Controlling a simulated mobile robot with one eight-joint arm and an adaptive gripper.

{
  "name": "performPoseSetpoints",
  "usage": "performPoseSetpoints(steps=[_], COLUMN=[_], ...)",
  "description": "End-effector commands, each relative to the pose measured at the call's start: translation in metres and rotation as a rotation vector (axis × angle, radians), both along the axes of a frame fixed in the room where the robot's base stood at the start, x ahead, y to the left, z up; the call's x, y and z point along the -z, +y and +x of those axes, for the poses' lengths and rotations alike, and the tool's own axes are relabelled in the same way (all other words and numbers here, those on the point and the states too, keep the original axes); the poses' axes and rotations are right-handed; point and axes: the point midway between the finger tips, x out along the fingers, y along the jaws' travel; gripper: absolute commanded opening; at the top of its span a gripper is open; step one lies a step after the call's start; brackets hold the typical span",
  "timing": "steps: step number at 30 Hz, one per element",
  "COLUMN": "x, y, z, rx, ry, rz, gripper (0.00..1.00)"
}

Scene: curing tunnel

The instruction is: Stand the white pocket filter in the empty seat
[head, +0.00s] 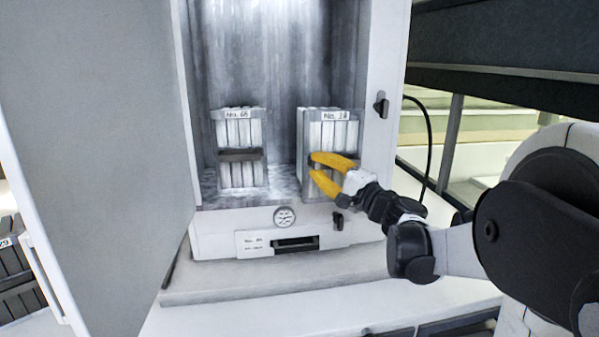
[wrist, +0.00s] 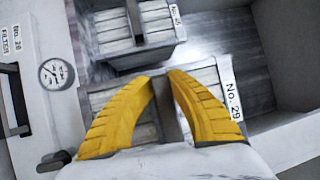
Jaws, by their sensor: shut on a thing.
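A white pocket filter (head: 335,132) with a label stands upright on the right side of the cabinet floor. In the wrist view its label reads No. 29 and its pale pockets (wrist: 208,76) show around my fingers. My gripper (head: 313,165) has two yellow fingers at the front of this filter. In the wrist view the gripper (wrist: 161,76) is closed on the filter's dark grip bar (wrist: 166,105). The fingers hide part of the bar and the pockets. I cannot make out an empty seat; the floor under the held filter is hidden.
A second white pocket filter (head: 240,130) stands at the left of the cabinet, with a gap between. The open door (head: 95,130) fills the left. A gauge (head: 284,217) and latches (head: 381,104) sit on the cabinet front. More filters (head: 15,265) show at the far left.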

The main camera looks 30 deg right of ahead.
Motion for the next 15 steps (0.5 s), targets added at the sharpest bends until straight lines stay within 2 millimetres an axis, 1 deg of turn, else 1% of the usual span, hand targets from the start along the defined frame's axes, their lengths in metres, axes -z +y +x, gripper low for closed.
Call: performPoseSetpoints(steps=[1, 15], x=[0.001, 0.001], y=[-0.002, -0.019], z=[0.007, 0.065], rx=[0.000, 0.000], ry=[-0.001, 0.000], rz=[0.000, 0.001], gripper=[0.00, 0.00])
